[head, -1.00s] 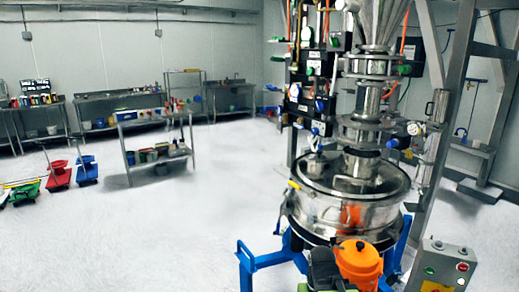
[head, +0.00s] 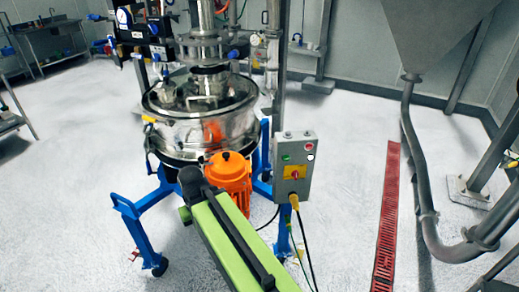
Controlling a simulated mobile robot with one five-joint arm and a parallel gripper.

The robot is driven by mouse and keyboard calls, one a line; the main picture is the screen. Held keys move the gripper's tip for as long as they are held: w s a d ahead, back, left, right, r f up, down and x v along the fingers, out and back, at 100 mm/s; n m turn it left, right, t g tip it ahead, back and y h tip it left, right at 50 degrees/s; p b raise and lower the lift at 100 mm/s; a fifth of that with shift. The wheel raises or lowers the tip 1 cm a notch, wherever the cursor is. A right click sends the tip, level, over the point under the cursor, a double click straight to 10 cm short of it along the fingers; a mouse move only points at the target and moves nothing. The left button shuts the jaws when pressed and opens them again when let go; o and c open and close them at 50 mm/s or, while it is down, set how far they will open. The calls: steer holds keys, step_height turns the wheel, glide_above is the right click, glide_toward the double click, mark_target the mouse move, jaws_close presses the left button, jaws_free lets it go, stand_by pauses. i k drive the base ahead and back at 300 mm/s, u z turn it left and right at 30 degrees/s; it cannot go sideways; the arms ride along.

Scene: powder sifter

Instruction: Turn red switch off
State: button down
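The red switch (head: 295,174) is a small red knob on a yellow plate, on the front of a grey control box (head: 305,186). The box stands right of the orange motor (head: 229,174) of the sifter. The angle of the knob is too small to read. My lime-green arm reaches up from the bottom edge, left of the box, and its dark end overlaps the view of the sifter's base. The fingers of my gripper do not show.
The steel sifter (head: 195,125) stands on a blue wheeled frame (head: 143,212). Cables (head: 305,245) hang from the box to the floor. A red floor grate (head: 388,215) and a grey pipe (head: 420,180) lie to the right. White floor is open between box and grate.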

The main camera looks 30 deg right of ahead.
mark_target(294, 174)
steer(key=u, duration=1)
steer(key=k, duration=0.1)
steer(key=z, duration=2.7)
steer(key=k, duration=1.4)
steer(key=u, duration=1.6)
steer(key=i, duration=1)
steer(key=z, duration=0.05)
